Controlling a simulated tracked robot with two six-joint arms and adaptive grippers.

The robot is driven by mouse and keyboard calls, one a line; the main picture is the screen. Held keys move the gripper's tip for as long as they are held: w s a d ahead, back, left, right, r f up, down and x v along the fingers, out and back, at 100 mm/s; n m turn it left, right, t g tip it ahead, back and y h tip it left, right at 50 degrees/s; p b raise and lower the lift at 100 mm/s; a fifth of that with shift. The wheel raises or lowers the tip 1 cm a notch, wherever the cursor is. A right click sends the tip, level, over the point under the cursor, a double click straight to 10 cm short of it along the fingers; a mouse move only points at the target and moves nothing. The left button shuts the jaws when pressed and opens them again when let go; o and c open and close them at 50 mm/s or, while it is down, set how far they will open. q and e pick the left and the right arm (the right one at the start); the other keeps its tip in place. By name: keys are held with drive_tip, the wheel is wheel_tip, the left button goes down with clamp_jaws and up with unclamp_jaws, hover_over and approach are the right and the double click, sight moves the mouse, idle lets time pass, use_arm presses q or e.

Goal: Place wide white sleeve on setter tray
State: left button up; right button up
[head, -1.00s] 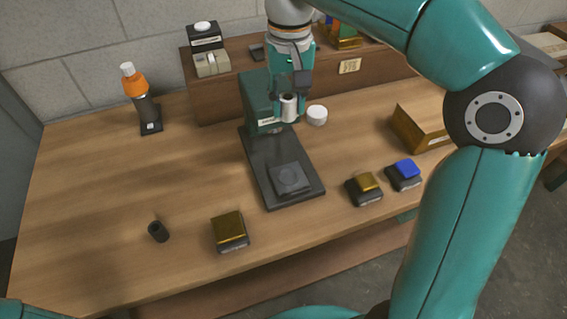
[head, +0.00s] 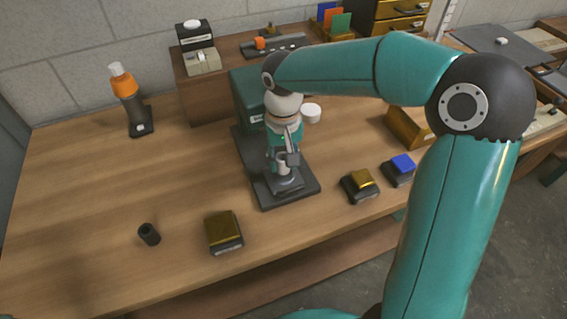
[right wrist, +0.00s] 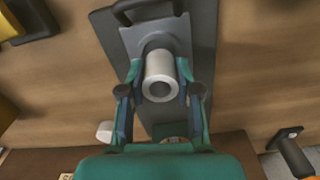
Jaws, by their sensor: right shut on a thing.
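The wide white sleeve (head: 283,168) is a short, pale hollow cylinder. My right gripper (head: 284,160) is shut on it and holds it upright, pointing down, over the setter tray (head: 290,184), a grey plate on the setter's dark base. In the right wrist view the sleeve (right wrist: 159,80) sits between the two fingers (right wrist: 160,92), its open end toward the camera, with the grey tray (right wrist: 133,40) behind it. Whether its lower end touches the tray I cannot tell. My left gripper is not in view.
The green setter body (head: 249,90) stands behind my right gripper. A white round cap (head: 310,112) is beside it. A gold-topped block (head: 224,231) and a black cylinder (head: 149,234) lie front left. Two small blocks, gold (head: 360,184) and blue (head: 399,169), stand right.

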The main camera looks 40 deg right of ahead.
sight(283, 157)
drive_tip(key=shift+f, duration=0.85)
drive_tip(key=shift+f, duration=0.2)
drive_tip(key=o, duration=1)
drive_tip(key=shift+r, duration=0.1)
drive_tip(key=shift+o, duration=0.2)
drive_tip(key=shift+r, duration=0.15)
wheel_tip(283, 157, up, 12)
drive_tip(key=shift+p, duration=0.6)
